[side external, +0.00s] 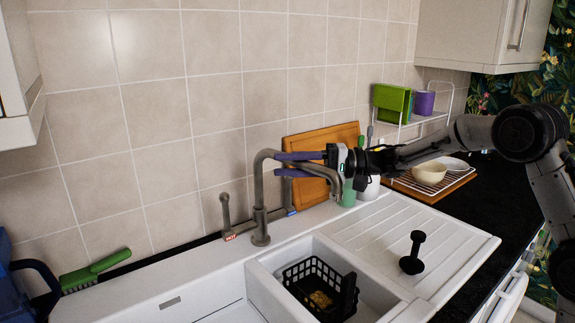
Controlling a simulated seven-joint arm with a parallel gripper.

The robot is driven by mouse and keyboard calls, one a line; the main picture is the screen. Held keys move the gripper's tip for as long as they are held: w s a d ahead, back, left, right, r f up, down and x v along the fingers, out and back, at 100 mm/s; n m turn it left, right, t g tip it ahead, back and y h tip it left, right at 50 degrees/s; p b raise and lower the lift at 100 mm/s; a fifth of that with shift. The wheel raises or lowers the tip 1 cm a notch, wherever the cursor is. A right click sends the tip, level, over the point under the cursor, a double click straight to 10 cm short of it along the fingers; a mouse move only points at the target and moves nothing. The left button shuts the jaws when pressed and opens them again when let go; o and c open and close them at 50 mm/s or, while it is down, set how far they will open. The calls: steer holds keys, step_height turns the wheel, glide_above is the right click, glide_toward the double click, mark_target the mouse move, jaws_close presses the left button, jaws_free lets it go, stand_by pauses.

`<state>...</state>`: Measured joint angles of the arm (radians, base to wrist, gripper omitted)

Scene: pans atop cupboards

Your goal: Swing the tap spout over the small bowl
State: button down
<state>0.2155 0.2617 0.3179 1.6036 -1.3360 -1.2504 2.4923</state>
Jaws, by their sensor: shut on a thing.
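The grey tap (261,215) stands upright at the back of the white sink. Its spout (320,170) bends over at the top and slopes right, its lower end near the back edge of the drainer, partly hidden by my gripper. My gripper (278,164) comes from the right, its purple-blue fingers shut on the spout near the upper bend. The sink's small bowl (375,298), right of the larger basin, holds a black basket (318,284) and lies in front of and below the spout. A separate cream bowl (430,173) sits on the rack at right.
The ribbed drainer (400,240) holds a black plunger-like object (412,252). A wooden board (318,150) leans on the tiles behind the spout. A green bottle (348,194) stands close to the spout's end. A green brush (95,268) lies at left.

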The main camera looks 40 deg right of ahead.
steer(key=c, duration=0.7)
jaws_free()
steer(key=shift+o, duration=0.2)
steer(key=v, duration=1.3)
steer(key=shift+s+d, duration=0.25)
steer(key=shift+d, duration=0.1)
